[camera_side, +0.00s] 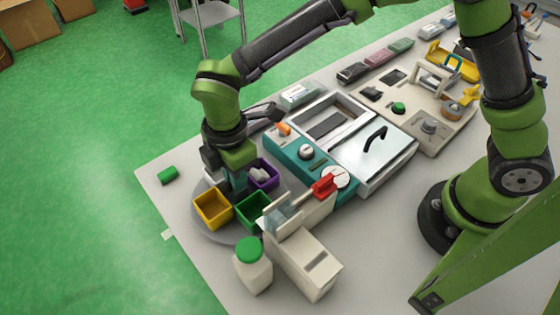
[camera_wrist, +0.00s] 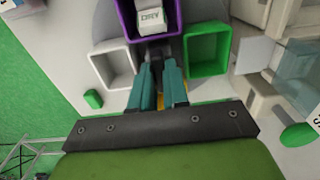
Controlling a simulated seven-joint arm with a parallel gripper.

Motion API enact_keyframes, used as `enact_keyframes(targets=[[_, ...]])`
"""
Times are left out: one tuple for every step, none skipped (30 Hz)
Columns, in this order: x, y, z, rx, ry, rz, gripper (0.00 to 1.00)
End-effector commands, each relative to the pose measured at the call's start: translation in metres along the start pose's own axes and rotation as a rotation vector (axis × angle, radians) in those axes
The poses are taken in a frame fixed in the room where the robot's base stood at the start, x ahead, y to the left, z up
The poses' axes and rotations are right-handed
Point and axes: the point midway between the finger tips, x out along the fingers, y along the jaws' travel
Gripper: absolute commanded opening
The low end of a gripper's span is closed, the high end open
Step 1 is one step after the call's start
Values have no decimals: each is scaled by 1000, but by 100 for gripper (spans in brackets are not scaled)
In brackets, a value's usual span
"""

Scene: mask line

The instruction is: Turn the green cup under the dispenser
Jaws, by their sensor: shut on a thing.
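The green cup (camera_side: 252,211) stands on a round grey turntable (camera_side: 215,232) with a yellow cup (camera_side: 212,209) and a purple cup (camera_side: 265,174). In the wrist view the green cup (camera_wrist: 222,68) looks empty and upright, right of my fingers. The white dispenser (camera_side: 305,262) has a clear front part and a red lever (camera_side: 323,187). Its front is close to the green cup's right side; I cannot tell how far it overhangs. My gripper (camera_side: 237,192) points down among the cups, shut on a mostly hidden grey piece (camera_wrist: 157,66) at the turntable's middle.
A white cup (camera_wrist: 114,66) is left of my fingers. The purple cup holds a white packet (camera_wrist: 151,20) marked DRY. A green-capped bottle (camera_side: 253,268) stands beside the dispenser. A small green block (camera_side: 168,175) lies near the table edge. A teal machine (camera_side: 305,165) stands behind.

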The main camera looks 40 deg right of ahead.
Motion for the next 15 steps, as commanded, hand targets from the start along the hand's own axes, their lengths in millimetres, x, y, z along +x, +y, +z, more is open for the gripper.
enact_keyframes(targets=[[-1,0,0,1,1,1,0],[-1,0,0,1,1,1,0],[-1,0,0,1,1,1,0],[-1,0,0,1,1,1,0],[-1,0,0,1,1,1,0],[-1,0,0,1,1,1,0],[-1,0,0,1,1,1,18],[-1,0,0,1,1,2,22],[-1,0,0,1,1,1,28],[-1,0,0,1,1,1,33],[-1,0,0,1,1,1,38],[-1,0,0,1,1,1,40],[-1,0,0,1,1,1,40],[-1,0,0,1,1,1,40],[-1,0,0,1,1,1,40]])
